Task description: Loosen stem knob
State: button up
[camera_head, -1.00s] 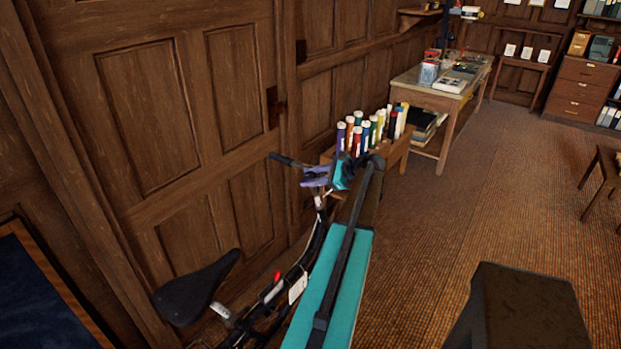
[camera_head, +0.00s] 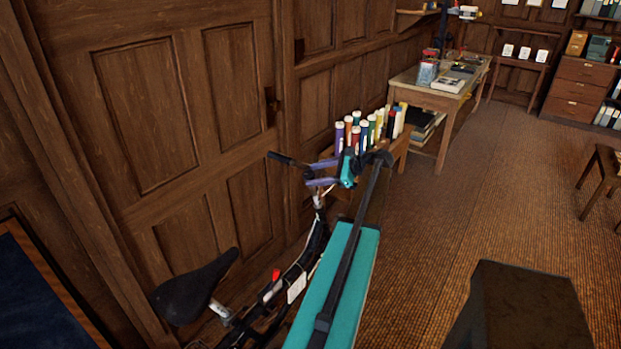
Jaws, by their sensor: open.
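A dark bicycle or scooter with a black saddle (camera_head: 196,287) stands along the panelled wall. Its handlebar has a black grip (camera_head: 281,158) at the left end, and its stem (camera_head: 318,203) rises below my gripper. My gripper (camera_head: 309,175) has two purple fingers, spread apart and pointing left at the top of the stem. Whether the fingers touch the stem cannot be told. My teal arm hides part of the handlebar's right side.
A wooden rack of coloured tubes (camera_head: 366,131) stands just behind my gripper. A worktable (camera_head: 424,93) with items is farther back. A red-topped item and white tag (camera_head: 296,288) are on the frame. Open floor (camera_head: 440,215) lies to the right.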

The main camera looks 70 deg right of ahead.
jog(key=b+v, duration=0.2)
jog(key=v, duration=0.8)
jog(key=shift+s, duration=0.25)
